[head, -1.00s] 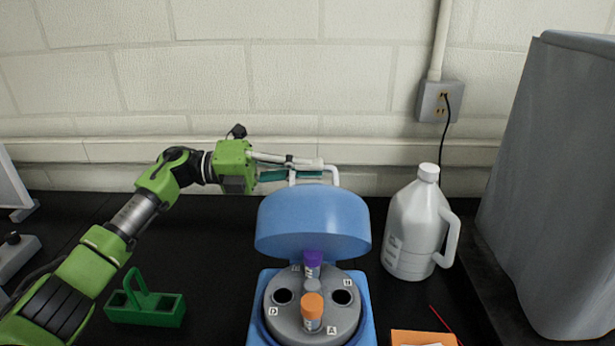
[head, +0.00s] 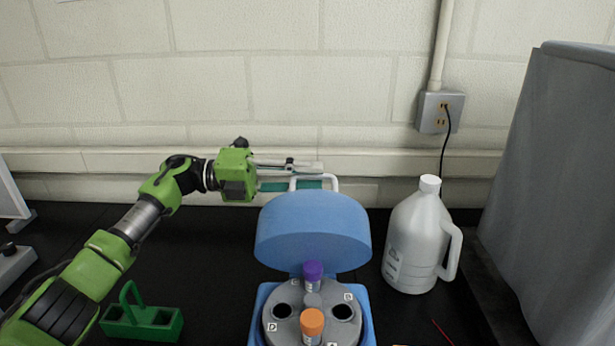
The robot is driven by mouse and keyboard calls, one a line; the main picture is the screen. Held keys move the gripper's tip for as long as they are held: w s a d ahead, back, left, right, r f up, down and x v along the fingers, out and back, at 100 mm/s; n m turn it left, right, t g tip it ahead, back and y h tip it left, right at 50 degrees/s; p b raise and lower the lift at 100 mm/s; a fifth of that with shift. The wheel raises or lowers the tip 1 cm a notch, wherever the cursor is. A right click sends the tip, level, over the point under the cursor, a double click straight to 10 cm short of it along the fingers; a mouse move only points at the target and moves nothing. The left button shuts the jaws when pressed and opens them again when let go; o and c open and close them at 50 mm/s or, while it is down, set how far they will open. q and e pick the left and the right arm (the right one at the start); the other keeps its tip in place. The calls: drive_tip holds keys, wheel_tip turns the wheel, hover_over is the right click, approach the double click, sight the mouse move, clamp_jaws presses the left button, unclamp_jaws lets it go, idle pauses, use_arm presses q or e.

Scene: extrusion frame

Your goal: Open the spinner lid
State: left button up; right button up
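The blue spinner (head: 262,304) stands on the black bench at the lower middle. Its blue lid (head: 313,232) stands raised at the back, above the grey rotor (head: 282,325). A purple-capped tube (head: 313,271) and an orange-capped tube (head: 312,322) sit in the rotor; other holes are empty. My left gripper (head: 318,174) is behind and above the lid's upper edge, its fingers pointing right, close to a white bar there. It is seen from the side, so I cannot tell its opening or whether it touches the lid. My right gripper is out of view.
A green rack (head: 142,322) stands left of the spinner, near my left arm. A white jug (head: 412,246) stands to the right. A large grey covered object (head: 557,190) fills the far right. A wall outlet (head: 440,111) with a black cord is behind.

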use_arm(q)
drive_tip(key=a, duration=1.2)
